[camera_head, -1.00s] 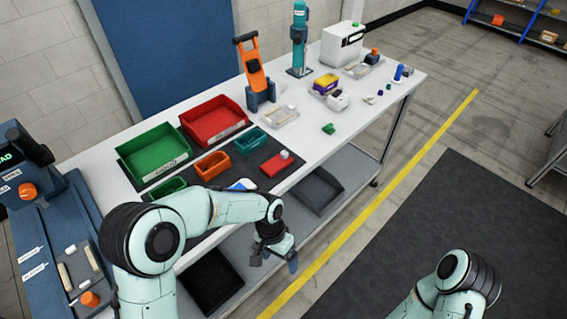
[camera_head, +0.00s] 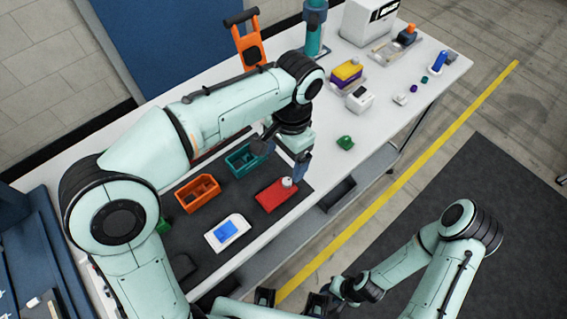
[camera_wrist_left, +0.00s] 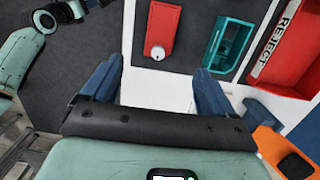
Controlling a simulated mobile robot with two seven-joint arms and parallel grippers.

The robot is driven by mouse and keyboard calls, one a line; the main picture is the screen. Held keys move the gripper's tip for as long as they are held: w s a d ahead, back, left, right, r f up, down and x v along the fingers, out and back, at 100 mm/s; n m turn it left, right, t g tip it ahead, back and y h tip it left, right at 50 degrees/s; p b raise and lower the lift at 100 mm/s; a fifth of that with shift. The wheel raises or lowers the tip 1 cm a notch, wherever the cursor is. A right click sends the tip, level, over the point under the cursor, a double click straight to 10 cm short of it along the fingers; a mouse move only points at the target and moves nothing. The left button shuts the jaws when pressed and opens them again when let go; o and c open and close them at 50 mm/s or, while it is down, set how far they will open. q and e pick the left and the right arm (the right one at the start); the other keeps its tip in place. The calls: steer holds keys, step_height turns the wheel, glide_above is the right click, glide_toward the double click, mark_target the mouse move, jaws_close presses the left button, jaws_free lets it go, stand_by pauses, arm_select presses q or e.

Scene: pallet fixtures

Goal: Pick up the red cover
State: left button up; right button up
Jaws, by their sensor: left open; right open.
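The red cover (camera_head: 273,197) is a flat red piece with a pale round knob at one end. It lies on the dark mat near the table's front edge. In the left wrist view the red cover (camera_wrist_left: 163,22) is at the top centre, its knob end toward me. My left gripper (camera_head: 283,158) is open and empty above the table, just beyond the knob end. In the left wrist view the fingers of my left gripper (camera_wrist_left: 158,72) stand wide apart, with the cover beyond them. My right gripper (camera_head: 291,300) is open, low at the bottom of the head view, away from the cover.
A teal bin (camera_head: 243,160) and an orange bin (camera_head: 198,193) stand beside the cover. A white device with a blue screen (camera_head: 227,233) lies nearer. A green part (camera_head: 345,143) is to the right. A red bin (camera_wrist_left: 290,50) shows in the left wrist view.

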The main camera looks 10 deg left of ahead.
arm_select(q)
steer(key=b, duration=0.2)
glide_above(277, 192)
steer(key=f, duration=0.5)
steer(key=d+f, duration=0.1)
steer(key=f, duration=0.1)
steer(key=shift+w+f, duration=0.15)
steer(key=shift+w, duration=0.05)
steer(key=shift+a+f, duration=0.1)
steer(key=shift+f, duration=0.4)
steer(key=f, duration=0.4)
steer(key=shift+s+a+f, duration=0.15)
steer(key=shift+a+f, duration=0.2)
steer(key=shift+f, duration=0.05)
steer(key=c, duration=1.2)
arm_select(e)
steer(key=f, duration=0.1)
steer(key=s+f, duration=0.1)
steer(key=shift+s+f, duration=0.3)
